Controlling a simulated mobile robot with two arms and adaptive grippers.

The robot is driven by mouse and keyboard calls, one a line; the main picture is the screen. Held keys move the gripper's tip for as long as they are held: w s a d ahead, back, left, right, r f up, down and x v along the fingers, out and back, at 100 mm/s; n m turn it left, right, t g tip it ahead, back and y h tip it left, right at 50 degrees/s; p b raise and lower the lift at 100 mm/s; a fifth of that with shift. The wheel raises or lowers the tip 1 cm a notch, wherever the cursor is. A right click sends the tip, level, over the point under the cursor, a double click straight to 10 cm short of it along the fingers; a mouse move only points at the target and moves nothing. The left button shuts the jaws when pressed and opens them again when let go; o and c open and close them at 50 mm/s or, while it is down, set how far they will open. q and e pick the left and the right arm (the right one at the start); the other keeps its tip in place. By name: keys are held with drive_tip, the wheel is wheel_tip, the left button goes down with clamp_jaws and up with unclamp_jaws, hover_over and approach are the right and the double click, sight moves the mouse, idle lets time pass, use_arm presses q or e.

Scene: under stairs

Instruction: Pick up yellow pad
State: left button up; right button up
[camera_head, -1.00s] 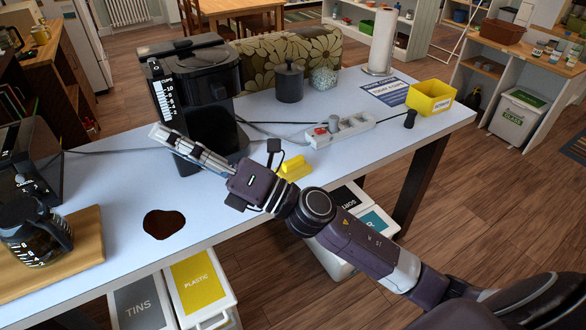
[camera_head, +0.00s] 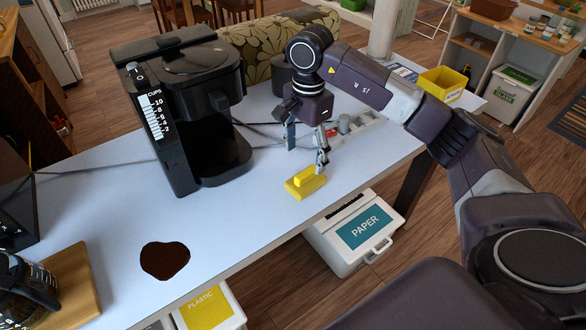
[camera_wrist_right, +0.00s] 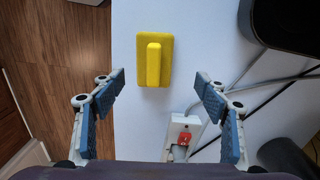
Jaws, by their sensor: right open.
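The yellow pad (camera_head: 305,184), a flat block with a raised grip bar, lies on the white table (camera_head: 110,180) near its front edge. My right gripper (camera_head: 321,158) points down just above and behind the pad's right end in the head view. In the right wrist view the pad (camera_wrist_right: 154,60) lies between the lines of the two open fingers of my right gripper (camera_wrist_right: 160,95), ahead of the tips. Nothing is between the fingers. My left gripper is not in view.
A black coffee maker (camera_head: 185,110) stands left of the pad. A white power strip (camera_head: 365,125) with cables lies behind my right gripper. A dark brown spill (camera_head: 165,260) is at the front left. A yellow bin (camera_head: 440,84) stands at the far right.

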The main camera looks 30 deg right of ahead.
sight(306, 171)
drive_tip(key=shift+s+d+f, duration=0.2)
drive_tip(key=f+p, duration=0.1)
drive_tip(key=s+f+p, duration=0.1)
drive_tip(key=f, duration=0.1)
drive_tip(key=shift+s+a+f, duration=0.1)
drive_tip(key=shift+a+f, duration=0.05)
drive_tip(key=shift+a, duration=0.05)
drive_tip(key=f, duration=0.1)
drive_tip(key=f+p, duration=0.1)
drive_tip(key=shift+w+f, duration=0.3)
drive_tip(key=shift+f, duration=0.4)
drive_tip(key=shift+s, duration=0.1)
drive_tip(key=c, duration=1.2)
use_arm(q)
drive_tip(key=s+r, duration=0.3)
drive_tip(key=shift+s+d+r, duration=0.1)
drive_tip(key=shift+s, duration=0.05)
use_arm(e)
drive_tip(key=shift+r, duration=0.1)
